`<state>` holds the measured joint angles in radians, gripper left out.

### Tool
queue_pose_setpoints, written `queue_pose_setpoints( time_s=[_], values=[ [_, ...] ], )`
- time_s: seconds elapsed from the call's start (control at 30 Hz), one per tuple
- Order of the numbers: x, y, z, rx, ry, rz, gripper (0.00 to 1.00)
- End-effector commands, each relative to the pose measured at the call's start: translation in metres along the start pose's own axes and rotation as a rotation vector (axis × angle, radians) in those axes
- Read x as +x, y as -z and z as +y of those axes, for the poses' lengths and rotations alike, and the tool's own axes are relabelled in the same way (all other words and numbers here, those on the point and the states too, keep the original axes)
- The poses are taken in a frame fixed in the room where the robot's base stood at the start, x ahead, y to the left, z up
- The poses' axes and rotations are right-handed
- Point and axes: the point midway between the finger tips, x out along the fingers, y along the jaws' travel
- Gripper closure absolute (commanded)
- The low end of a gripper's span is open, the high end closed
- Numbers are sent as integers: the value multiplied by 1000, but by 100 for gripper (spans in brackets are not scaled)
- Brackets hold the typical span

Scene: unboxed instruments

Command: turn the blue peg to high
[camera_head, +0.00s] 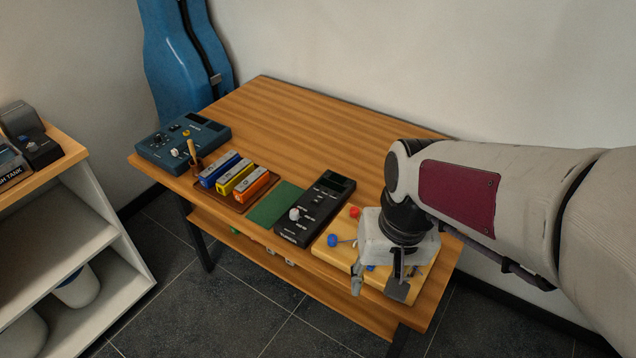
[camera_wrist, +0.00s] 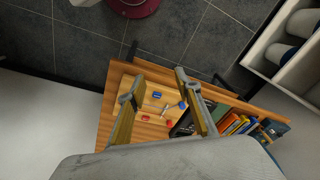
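A pale wooden board (camera_head: 340,253) with coloured pegs lies at the table's near right end. One blue peg (camera_head: 332,240) stands at its left side, and a second blue spot (camera_head: 370,267) shows beside my gripper. A red peg (camera_head: 354,211) is at the back. In the wrist view, a blue peg (camera_wrist: 157,95) and red pegs (camera_wrist: 145,118) show between the fingers. No "high" marking is readable. My gripper (camera_head: 378,288) hangs over the board with its fingers apart and nothing between them; it also shows open in the wrist view (camera_wrist: 158,77). My wrist hides the board's right part.
Left of the board are a black instrument (camera_head: 318,212) with a white knob, a green mat (camera_head: 275,206), a tray (camera_head: 228,201) of blue, yellow and orange boxes, and a blue instrument (camera_head: 183,142). The table's back middle (camera_head: 300,125) is clear.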

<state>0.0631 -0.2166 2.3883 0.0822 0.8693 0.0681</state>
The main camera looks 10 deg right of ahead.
Motion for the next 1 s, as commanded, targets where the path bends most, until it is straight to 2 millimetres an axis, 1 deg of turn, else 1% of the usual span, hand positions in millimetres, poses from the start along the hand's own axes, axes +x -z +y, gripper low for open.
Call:
queue_pose_setpoints(
  time_s=[0.23, 0.47, 0.77, 1.0],
  values=[
    [19, 28, -8, 1, -12, -61, 66],
    [37, 59, -15, 77, -29, -100, 66],
    [65, 103, -26, 254, -60, -132, 66],
    [92, 141, -35, 455, -93, -138, 66]
  ],
)
